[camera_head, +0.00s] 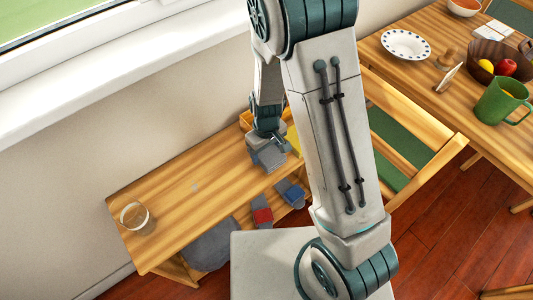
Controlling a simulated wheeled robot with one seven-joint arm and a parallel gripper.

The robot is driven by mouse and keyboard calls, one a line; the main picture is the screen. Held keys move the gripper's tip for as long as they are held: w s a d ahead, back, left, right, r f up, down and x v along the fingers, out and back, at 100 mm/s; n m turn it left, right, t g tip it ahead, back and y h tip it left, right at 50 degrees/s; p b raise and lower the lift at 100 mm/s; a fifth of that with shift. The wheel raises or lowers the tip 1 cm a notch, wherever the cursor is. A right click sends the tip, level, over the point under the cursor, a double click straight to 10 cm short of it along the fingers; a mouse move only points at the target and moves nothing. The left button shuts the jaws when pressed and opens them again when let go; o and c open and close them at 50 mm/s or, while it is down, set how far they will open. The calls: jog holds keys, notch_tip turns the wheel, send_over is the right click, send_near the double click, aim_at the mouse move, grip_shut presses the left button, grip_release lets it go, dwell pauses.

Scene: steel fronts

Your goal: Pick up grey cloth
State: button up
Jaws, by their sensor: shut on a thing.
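The grey cloth (268,156) is a small ribbed grey piece at the far part of the wooden bench. My gripper (272,142) reaches down over it from behind my arm and is shut on it. The fingertips are small in view and partly covered by the cloth and my own links. I cannot tell whether the cloth is clear of the bench top.
A yellow item (293,140) stands beside the cloth. Grey, red and blue items (262,215) lie below the bench's front edge. A chair (420,135) and a laid table (440,55) stand right.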

jog(key=s+d+r, duration=0.3)
jog(key=d+r, duration=0.4)
jog(key=d, duration=0.4)
jog(key=shift+d+r, duration=0.2)
jog(key=shift+r, duration=0.15)
jog(key=shift+o, duration=1.3)
jog(key=shift+w, duration=0.1)
jog(key=shift+c, duration=0.5)
